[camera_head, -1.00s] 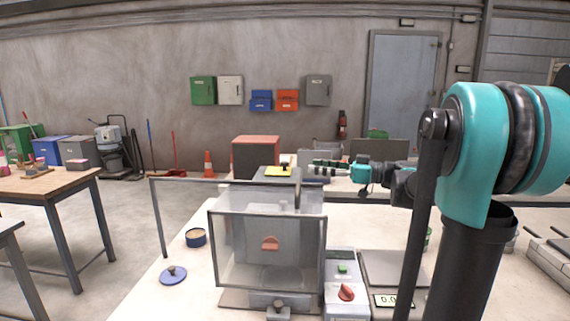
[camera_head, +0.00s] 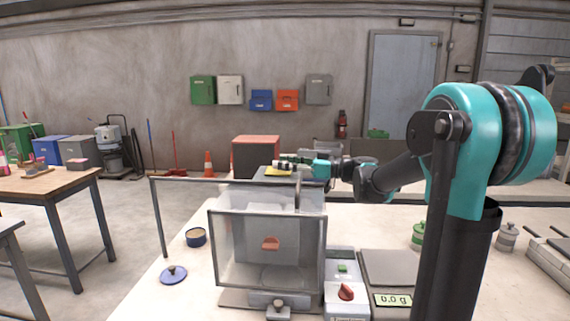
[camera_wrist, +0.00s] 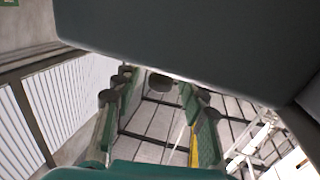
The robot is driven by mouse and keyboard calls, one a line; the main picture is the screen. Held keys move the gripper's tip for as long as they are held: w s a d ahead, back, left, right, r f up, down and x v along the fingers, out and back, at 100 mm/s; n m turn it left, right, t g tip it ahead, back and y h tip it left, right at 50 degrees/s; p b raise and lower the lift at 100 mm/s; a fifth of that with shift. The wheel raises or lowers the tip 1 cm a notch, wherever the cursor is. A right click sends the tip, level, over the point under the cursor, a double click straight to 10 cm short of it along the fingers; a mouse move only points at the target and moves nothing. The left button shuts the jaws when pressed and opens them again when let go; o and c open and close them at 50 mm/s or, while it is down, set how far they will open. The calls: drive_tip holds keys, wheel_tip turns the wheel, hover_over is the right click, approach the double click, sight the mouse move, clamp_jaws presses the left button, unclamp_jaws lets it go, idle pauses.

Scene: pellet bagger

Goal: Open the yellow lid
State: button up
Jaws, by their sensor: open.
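The yellow lid (camera_head: 278,171) lies flat on top of the pellet bagger's grey upper part in the head view. My gripper (camera_head: 285,161) is at the lid, its green fingers overlapping the lid's right and far side in the picture. Whether it touches the lid cannot be told. In the wrist view my gripper (camera_wrist: 160,88) is open, with clear space between the fingers. A narrow yellow strip (camera_wrist: 195,146), likely the lid's edge, shows beside the right finger. A dark body fills the top of the wrist view and hides much there.
The bagger's clear guard box (camera_head: 240,240) stands below the lid, with a grey rail (camera_head: 225,180) along its upper side. A red-topped box (camera_head: 256,157) stands behind. A scale (camera_head: 393,299) and red knob (camera_head: 346,291) are at the right.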

clamp_jaws()
drive_tip(key=d, duration=0.7)
drive_tip(key=shift+s+d, duration=0.15)
drive_tip(key=shift+d, duration=0.05)
unclamp_jaws()
drive_tip(key=v, duration=1.2)
